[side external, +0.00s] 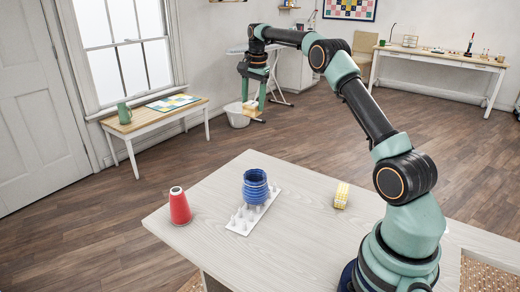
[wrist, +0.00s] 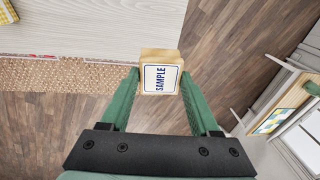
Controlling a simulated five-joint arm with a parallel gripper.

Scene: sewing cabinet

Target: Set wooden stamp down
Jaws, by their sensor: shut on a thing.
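The wooden stamp (wrist: 160,78) is a small tan block with a white face reading "SAMPLE". My gripper (wrist: 160,74) is shut on it, with a green finger at each side. In the side external view my gripper (side external: 254,106) hangs at the end of the outstretched arm, pointing down. The stamp (side external: 252,112) shows there as a small pale block at the fingertips, held in the air. In the wrist view the stamp appears over the edge of the pale worktable (wrist: 100,30), with floor below. Its underside is hidden.
On the worktable (side external: 300,240) stand a red thread cone (side external: 180,207), a white pin rack (side external: 243,222) with a blue ribbed thing (side external: 255,188) on it, and a yellow checked block (side external: 341,196). The table's middle is clear. A small side table (side external: 150,122) stands under the window.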

